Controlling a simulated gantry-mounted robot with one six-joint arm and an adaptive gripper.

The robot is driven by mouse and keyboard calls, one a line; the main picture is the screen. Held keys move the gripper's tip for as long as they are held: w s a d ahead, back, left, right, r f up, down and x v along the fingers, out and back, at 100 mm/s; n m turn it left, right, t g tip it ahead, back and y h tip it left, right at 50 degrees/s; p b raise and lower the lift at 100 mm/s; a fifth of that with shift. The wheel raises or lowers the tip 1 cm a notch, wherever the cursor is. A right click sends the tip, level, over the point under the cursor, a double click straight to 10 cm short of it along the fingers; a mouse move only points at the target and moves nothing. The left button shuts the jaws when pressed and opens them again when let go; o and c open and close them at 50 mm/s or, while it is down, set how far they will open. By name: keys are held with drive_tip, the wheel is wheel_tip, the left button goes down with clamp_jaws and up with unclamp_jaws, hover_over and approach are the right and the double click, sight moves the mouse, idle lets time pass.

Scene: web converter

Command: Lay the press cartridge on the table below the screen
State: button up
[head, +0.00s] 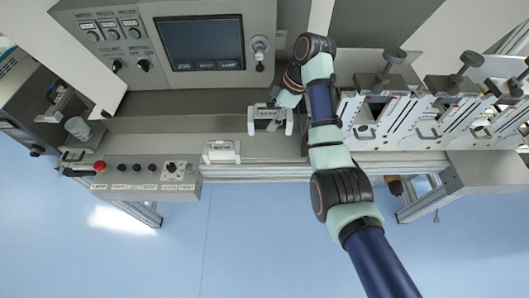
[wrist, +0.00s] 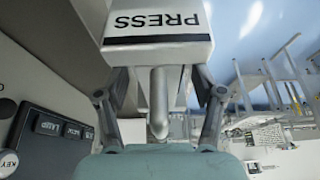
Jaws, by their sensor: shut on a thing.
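The press cartridge (wrist: 155,50) is a white block marked PRESS with a black line, filling the top of the wrist view. The fingers of my gripper (wrist: 160,85) are shut on its grey handle. In the head view my gripper (head: 285,101) holds the cartridge (head: 270,116) over the grey table (head: 150,148), below and right of the screen (head: 207,42). I cannot tell whether the cartridge touches the table.
Another white cartridge (head: 221,152) lies to the left near the table's front edge. Press stations with black knobs (head: 450,84) stand at right. The table's left middle is clear.

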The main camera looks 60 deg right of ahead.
wheel_tip(320, 180, down, 14)
drive_tip(key=shift+f+b, duration=0.15)
drive_tip(key=shift+b, duration=0.35)
drive_tip(key=shift+f, duration=0.1)
drive_tip(key=shift+f, duration=0.5)
drive_tip(key=o, duration=1.7)
